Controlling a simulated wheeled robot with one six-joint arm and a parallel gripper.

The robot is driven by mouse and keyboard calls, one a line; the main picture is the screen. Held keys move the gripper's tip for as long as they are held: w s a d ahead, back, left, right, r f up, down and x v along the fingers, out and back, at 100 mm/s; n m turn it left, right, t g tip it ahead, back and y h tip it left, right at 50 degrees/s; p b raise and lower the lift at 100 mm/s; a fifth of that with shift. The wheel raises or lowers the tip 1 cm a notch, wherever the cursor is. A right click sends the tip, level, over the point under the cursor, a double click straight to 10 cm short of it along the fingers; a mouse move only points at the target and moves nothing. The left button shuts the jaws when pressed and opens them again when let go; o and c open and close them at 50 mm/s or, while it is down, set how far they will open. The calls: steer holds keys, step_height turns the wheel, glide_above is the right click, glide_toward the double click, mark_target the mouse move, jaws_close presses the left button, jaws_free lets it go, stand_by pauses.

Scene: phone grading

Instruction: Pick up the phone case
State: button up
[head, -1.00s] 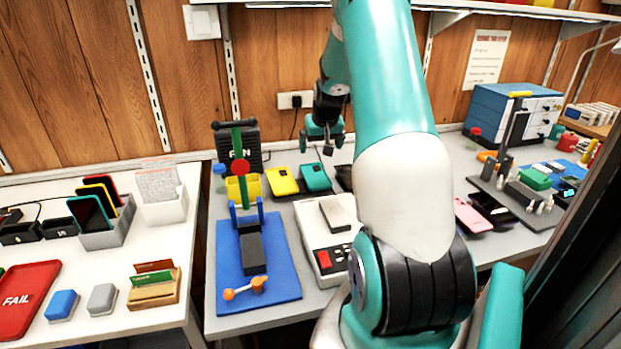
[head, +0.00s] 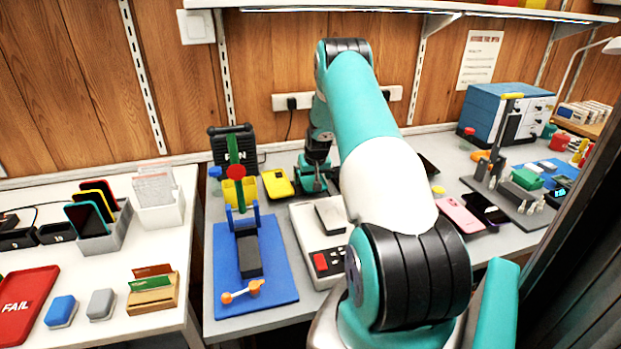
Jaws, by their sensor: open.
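A yellow phone case (head: 278,184) lies flat near the back of the grey bench. My teal and dark gripper (head: 313,190) is low over the bench just to its right, where a teal case lay in the earlier view. My gripper now covers that spot, so the teal case cannot be told clearly from my teal gripper. The jaws are open. The fingertips are small and partly hidden, and I cannot tell whether they touch anything.
A light grey device with a red button (head: 320,262) stands in front of my gripper. A blue mat (head: 275,285) with a green-posted stand is to the left. A pink phone (head: 460,215) lies to the right. A white table (head: 100,265) is at far left.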

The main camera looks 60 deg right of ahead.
steer(key=c, duration=0.8)
steer(key=shift+o, duration=0.2)
